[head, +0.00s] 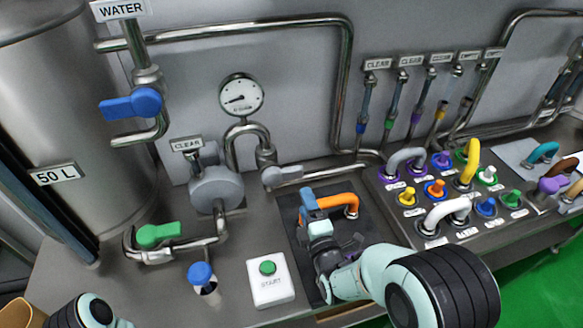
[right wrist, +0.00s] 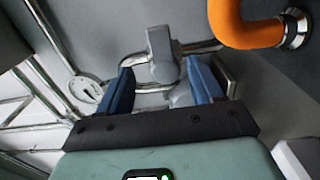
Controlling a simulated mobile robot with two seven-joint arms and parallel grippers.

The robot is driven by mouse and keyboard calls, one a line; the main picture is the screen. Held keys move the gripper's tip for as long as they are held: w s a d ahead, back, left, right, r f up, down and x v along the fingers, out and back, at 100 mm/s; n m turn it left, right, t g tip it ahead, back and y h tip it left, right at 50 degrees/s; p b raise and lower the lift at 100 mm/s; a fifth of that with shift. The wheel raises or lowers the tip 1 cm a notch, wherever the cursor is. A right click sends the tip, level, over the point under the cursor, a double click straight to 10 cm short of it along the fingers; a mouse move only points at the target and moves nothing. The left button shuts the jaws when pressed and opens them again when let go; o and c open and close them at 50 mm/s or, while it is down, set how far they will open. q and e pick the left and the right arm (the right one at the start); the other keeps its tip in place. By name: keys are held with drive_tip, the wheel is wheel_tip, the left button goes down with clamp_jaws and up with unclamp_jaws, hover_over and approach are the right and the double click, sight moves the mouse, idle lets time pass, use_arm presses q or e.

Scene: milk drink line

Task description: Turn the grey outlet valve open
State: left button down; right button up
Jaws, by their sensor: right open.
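The grey outlet valve (head: 284,175) has a grey lever handle on the steel pipe below the gauge, pointing right in the head view. It also shows in the right wrist view (right wrist: 163,58), just beyond and between the blue fingertips. My right gripper (head: 310,199) is open, in front of and below the valve in the head view. In the right wrist view, its two blue fingers (right wrist: 159,82) are apart with nothing held between them. My left gripper is out of view; only part of my left arm shows at the bottom left.
An orange curved pipe (head: 340,199) stands close to the right of my right gripper. A START button box (head: 270,284) is left of my right arm. Coloured plugs and hoses crowd the right-hand panel.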

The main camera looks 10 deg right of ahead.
sight(295, 175)
drive_tip(key=w+p, duration=0.1)
drive_tip(key=w, duration=0.4)
drive_tip(key=w+p, duration=0.1)
drive_tip(key=w, duration=0.5)
drive_tip(key=shift+a+r, duration=0.1)
drive_tip(key=shift+a, duration=0.1)
drive_tip(key=shift+w, duration=0.5)
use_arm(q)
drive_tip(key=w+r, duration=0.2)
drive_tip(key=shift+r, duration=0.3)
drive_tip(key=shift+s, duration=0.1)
use_arm(e)
clamp_jaws()
